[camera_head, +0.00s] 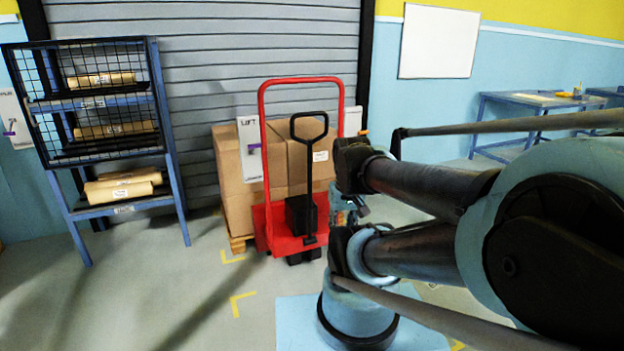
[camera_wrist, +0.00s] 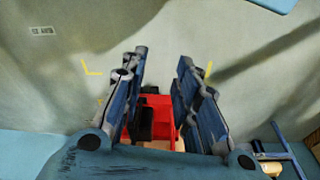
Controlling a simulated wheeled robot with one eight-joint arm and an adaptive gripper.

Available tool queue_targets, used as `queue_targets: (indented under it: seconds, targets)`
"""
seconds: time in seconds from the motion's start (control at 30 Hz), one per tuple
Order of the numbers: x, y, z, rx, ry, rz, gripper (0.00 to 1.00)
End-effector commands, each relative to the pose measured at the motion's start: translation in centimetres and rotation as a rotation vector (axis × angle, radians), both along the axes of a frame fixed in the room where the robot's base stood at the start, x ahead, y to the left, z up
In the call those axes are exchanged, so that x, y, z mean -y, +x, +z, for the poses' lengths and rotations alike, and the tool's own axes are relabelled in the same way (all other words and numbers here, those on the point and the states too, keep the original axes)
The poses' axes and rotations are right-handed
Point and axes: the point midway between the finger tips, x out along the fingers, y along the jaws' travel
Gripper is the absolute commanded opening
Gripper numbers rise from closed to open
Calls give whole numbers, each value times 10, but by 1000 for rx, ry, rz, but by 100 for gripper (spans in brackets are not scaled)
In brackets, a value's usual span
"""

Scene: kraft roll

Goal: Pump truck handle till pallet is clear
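A red truck (camera_head: 292,231) with a tall red frame stands in front of a wooden pallet (camera_head: 238,243) stacked with cardboard boxes (camera_head: 237,200). Its black handle (camera_head: 309,160) ends in a loop and stands nearly upright. The pallet is mostly hidden, and I cannot tell whether it touches the floor. My gripper (camera_wrist: 162,57) has its blue fingers wide apart with nothing between them. In the wrist view the red truck (camera_wrist: 158,108) shows beyond and between the fingers. In the head view my arm mostly hides the gripper, just right of the truck.
A blue rack (camera_head: 170,150) with brown paper rolls (camera_head: 120,188) stands at left. A grey shutter (camera_head: 215,60) is behind the boxes. A LIFT/LOWER sign (camera_head: 250,150) hangs by the load. Yellow corner marks (camera_head: 240,303) lie on the floor. Blue tables (camera_head: 540,101) stand far right.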

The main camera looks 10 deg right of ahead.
Motion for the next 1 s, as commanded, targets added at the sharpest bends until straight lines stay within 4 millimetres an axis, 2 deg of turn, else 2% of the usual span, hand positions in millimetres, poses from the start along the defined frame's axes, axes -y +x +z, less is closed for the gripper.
queue_targets:
  seconds: [0.07, 0.1, 0.13, 0.2, 0.37, 0.7, 1.0]
  targets:
    - [0, 0, 0, 0, 0, 0, 29]
    - [0, 0, 0, 0, 0, 0, 35]
    - [0, 0, 0, 0, 1, 0, 38]
    - [-2, -6, 6, 13, 10, -2, 38]
    - [-16, 13, 16, 24, 81, -16, 38]
    - [-58, 89, 52, 83, 350, -76, 38]
    - [-78, 167, 84, 155, 585, -138, 38]
